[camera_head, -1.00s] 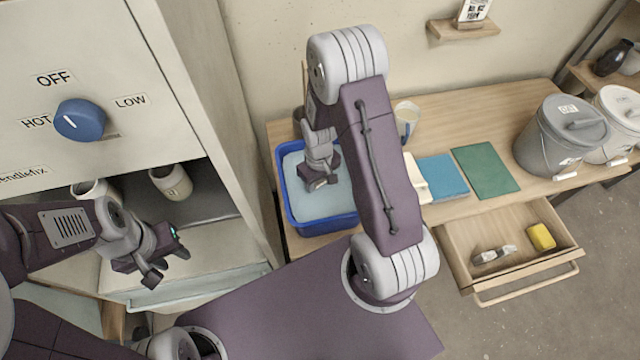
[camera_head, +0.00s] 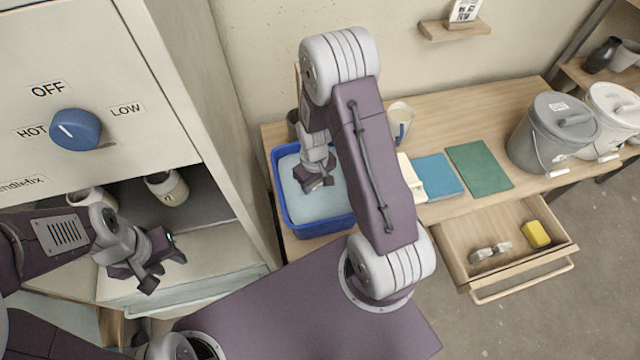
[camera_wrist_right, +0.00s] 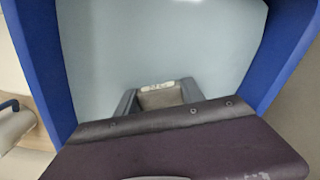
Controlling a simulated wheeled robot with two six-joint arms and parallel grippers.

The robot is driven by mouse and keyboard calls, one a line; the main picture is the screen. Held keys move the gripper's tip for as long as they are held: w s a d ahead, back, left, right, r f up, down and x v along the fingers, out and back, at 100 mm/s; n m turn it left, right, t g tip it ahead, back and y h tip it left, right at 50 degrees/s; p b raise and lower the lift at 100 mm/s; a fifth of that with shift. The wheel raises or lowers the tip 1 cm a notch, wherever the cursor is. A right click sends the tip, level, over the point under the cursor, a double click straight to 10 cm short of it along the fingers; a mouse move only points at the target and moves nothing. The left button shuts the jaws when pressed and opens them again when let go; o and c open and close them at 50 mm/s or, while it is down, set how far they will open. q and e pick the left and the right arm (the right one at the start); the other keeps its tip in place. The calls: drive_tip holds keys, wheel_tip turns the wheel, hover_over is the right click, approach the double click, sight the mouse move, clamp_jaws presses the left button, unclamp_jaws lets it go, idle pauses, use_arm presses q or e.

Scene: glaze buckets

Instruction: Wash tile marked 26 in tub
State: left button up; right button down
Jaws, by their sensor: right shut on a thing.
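The blue tub (camera_head: 281,190) stands on the wooden table and holds pale blue-grey water; its blue walls also show in the right wrist view (camera_wrist_right: 40,60). My right gripper (camera_head: 318,187) reaches down inside the tub. In the right wrist view, my right gripper (camera_wrist_right: 160,97) is shut on a small grey-brown tile (camera_wrist_right: 158,98) with a pale mark near its edge, too blurred to read. The tile is over or in the water; its depth is unclear. My left gripper (camera_head: 166,270) is open and empty in front of the cabinet's opening.
A cabinet with a blue knob (camera_head: 76,129) stands at left, cups (camera_head: 167,188) inside. Blue (camera_head: 437,177) and green (camera_head: 479,167) sheets lie right of my right arm. Lidded buckets (camera_head: 550,135) stand farther right. The open drawer (camera_head: 515,277) holds a yellow block (camera_head: 536,234).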

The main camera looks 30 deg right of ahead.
drive_tip(key=shift+a, duration=0.2)
drive_tip(key=shift+d, duration=0.15)
drive_tip(key=shift+d, duration=1.15)
drive_tip(key=shift+a, duration=0.15)
drive_tip(key=shift+a+p, duration=0.3)
drive_tip(key=shift+a, duration=0.85)
drive_tip(key=shift+d, duration=0.15)
